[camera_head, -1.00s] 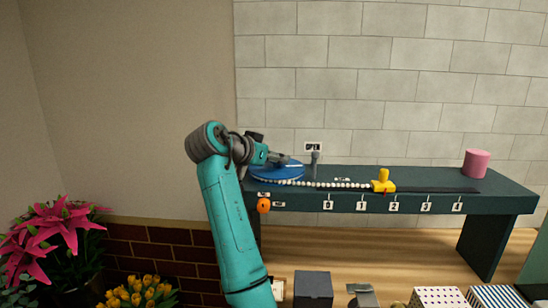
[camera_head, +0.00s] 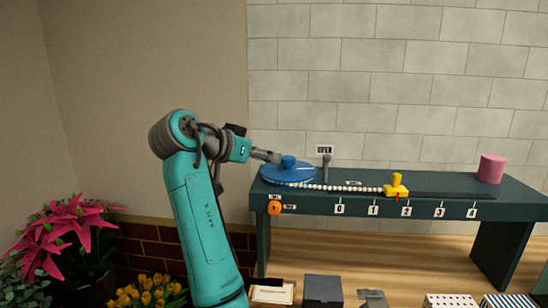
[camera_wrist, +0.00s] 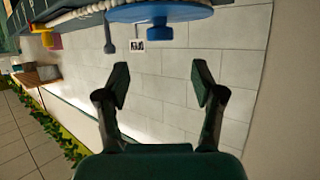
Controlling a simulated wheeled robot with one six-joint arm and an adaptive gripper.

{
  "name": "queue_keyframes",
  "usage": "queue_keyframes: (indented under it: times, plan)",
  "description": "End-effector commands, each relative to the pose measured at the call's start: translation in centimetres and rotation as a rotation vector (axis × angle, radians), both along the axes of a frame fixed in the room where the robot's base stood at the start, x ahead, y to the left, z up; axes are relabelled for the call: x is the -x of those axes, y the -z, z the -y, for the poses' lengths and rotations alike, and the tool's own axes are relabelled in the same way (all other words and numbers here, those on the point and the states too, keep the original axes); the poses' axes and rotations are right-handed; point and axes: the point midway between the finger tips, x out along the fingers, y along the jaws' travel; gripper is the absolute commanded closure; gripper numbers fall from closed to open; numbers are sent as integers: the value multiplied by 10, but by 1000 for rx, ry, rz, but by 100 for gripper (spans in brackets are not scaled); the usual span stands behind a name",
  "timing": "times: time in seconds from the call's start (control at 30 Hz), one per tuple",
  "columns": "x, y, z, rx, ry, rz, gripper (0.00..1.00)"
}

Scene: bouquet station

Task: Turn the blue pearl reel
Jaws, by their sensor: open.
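The blue pearl reel (camera_head: 277,177) is a flat blue disc at the left end of the dark green bench, with a raised blue knob (camera_head: 288,162) on top. In the wrist view the reel (camera_wrist: 190,12) shows at the top, its knob (camera_wrist: 157,33) beyond my fingertips. My gripper (camera_wrist: 160,74) is open and empty, its fingers apart with wall tiles between them. In the head view my gripper (camera_head: 266,156) is just left of the knob, above the disc. A strand of white pearls (camera_head: 340,188) runs right from the reel to a yellow slider (camera_head: 396,185).
A grey post (camera_head: 326,165) stands right of the reel by an "OPEN" sign (camera_head: 324,149). An orange knob (camera_head: 274,208) is on the bench front. A pink cylinder (camera_head: 491,168) stands at the right end. Flowers (camera_head: 70,230) are at lower left.

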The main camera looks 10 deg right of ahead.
Motion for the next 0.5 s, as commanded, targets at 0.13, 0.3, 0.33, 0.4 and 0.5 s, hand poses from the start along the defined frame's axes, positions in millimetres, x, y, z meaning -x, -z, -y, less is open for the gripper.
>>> queue_keyframes:
  times: [0.13,0.3,0.33,0.4,0.5]
  plan:
    - [8,-6,-11,-1,-1,1,32]
    - [11,-8,-15,-1,0,1,32]
    - [11,-8,-15,-1,0,1,32]
    - [11,-8,-15,-1,0,1,32]
    - [11,-8,-15,0,0,0,32]
